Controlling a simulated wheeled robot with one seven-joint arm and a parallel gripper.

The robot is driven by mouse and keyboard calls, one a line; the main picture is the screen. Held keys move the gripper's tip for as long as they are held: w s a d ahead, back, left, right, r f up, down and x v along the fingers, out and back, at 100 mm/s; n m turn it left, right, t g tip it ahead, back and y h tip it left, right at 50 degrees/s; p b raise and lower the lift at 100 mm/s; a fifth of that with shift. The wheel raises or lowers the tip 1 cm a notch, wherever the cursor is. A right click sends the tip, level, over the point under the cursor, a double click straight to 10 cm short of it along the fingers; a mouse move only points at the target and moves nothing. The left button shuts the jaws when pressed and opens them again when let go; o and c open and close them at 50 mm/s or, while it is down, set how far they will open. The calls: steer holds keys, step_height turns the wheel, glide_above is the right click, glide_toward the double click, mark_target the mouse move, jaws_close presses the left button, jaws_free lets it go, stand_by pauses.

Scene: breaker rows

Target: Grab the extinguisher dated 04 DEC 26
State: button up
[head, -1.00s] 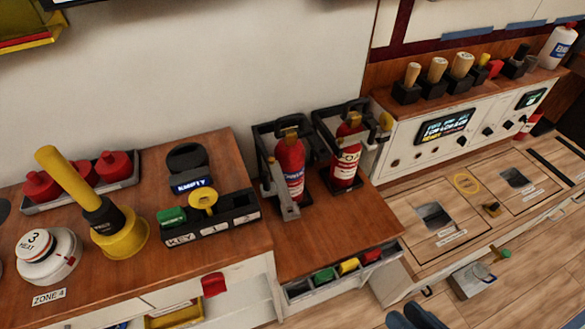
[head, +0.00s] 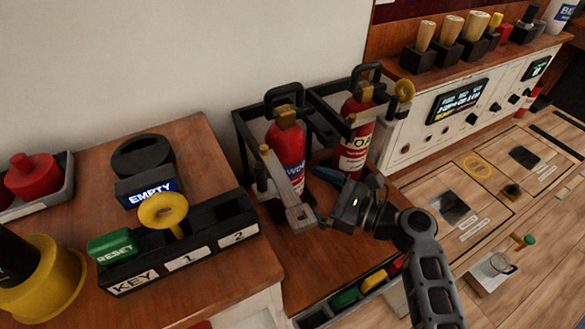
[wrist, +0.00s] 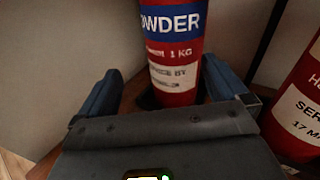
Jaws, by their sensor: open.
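Two red extinguishers stand upright in black brackets on the wooden counter. The left one (head: 287,150) has a blue label; in the wrist view its label (wrist: 172,22) reads "...OWDER", "1 KG" and "SERVICE BY", with the date line too blurred to read. The right one (head: 355,135) has a cream label; in the wrist view it (wrist: 300,110) shows "SER..." and "17 MA...", cut off by the frame edge. My gripper (head: 345,178) is open and empty, low in front of the extinguishers. In the wrist view its fingers (wrist: 162,68) frame the powder extinguisher's lower body; contact cannot be told.
A grey latch arm (head: 285,190) crosses the left bracket's front; another post (head: 388,130) stands at the right bracket. A key box (head: 180,245) with a yellow knob is at left. A bin of coloured blocks (head: 350,295) is below. A control panel (head: 470,105) stands at right.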

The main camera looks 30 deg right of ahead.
mark_target(288, 167)
steer(key=shift+w+d+r+m+y, duration=0.2)
steer(key=shift+w+d+y, duration=0.1)
steer(key=shift+d, duration=0.25)
steer(key=shift+w+d+r+m+y, duration=0.2)
steer(key=shift+w+d, duration=0.1)
steer(key=shift+d, duration=0.25)
steer(key=shift+w, duration=0.25)
steer(key=b+x, duration=0.1)
steer(key=x, duration=0.6)
steer(key=shift+a+r, duration=0.2)
steer(key=shift+c, duration=0.2)
steer(key=c, duration=1.8)
steer(key=shift+r, duration=0.2)
